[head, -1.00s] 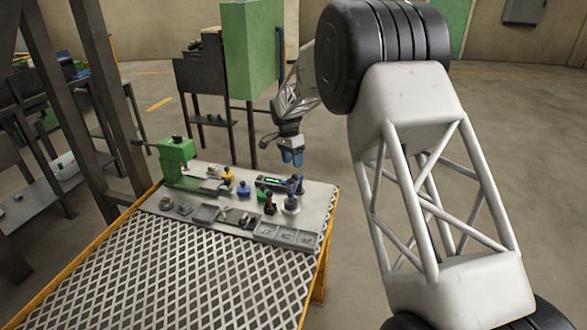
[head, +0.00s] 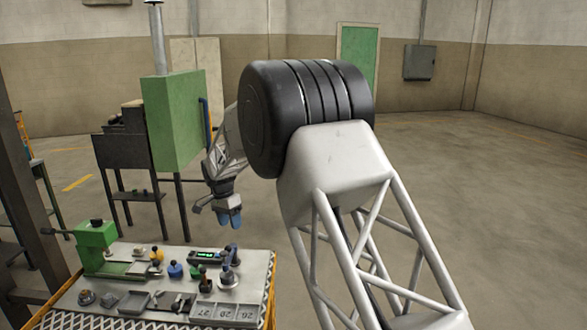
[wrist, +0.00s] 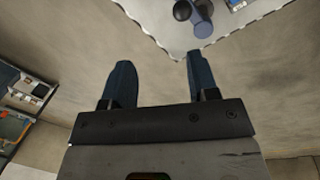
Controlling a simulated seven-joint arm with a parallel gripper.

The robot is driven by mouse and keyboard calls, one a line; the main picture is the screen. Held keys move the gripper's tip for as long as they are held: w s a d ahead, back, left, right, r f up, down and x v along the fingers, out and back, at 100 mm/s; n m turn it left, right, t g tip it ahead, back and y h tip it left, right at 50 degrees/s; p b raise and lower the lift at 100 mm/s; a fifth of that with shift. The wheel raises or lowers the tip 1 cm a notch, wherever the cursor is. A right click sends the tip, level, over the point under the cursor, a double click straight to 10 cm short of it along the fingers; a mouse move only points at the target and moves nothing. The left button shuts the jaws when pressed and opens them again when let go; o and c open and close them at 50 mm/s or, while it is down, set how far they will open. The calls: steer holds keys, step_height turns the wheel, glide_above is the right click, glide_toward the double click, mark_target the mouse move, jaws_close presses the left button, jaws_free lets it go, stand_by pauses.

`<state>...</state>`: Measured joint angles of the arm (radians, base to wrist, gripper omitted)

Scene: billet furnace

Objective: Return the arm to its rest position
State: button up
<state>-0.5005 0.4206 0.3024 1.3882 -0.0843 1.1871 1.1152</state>
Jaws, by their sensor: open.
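My gripper (head: 230,218) hangs with its blue fingers pointing down, above and just behind the back right corner of the workbench in the head view. In the wrist view the two blue fingers of my gripper (wrist: 155,82) are spread apart with nothing between them, and bare floor shows beyond. My arm rises in the middle of the head view, with a black ribbed joint at the top and a white lattice link below.
The bench plate (head: 130,272) carries a green vise (head: 97,240), a blue knob (head: 175,269), a device with a green display (head: 205,255) and numbered compartments (head: 225,312). A green cabinet (head: 175,120) stands behind. Open floor (head: 480,190) lies right.

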steer(key=s+d+r+n+t, duration=0.1)
steer(key=s+d+r, duration=0.55)
steer(key=d, duration=0.35)
steer(key=s+d+r+n+y, duration=0.1)
steer(key=s+d+r, duration=0.4)
steer(key=s+d, duration=0.35)
steer(key=s+d+r+n+t, duration=0.1)
steer(key=s+d+r, duration=0.5)
steer(key=d, duration=0.4)
steer(key=s+d+f+n, duration=0.1)
steer(key=s+d, duration=0.4)
steer(key=s, duration=0.5)
steer(key=s+d+f+n+t, duration=0.1)
steer(key=s+d, duration=0.4)
steer(key=s, duration=0.6)
steer(key=s+d+f+n, duration=0.1)
steer(key=s+d, duration=0.4)
steer(key=s, duration=0.6)
steer(key=shift+d+f+t, duration=0.2)
steer(key=shift+f+t, duration=0.1)
steer(key=shift+t, duration=0.1)
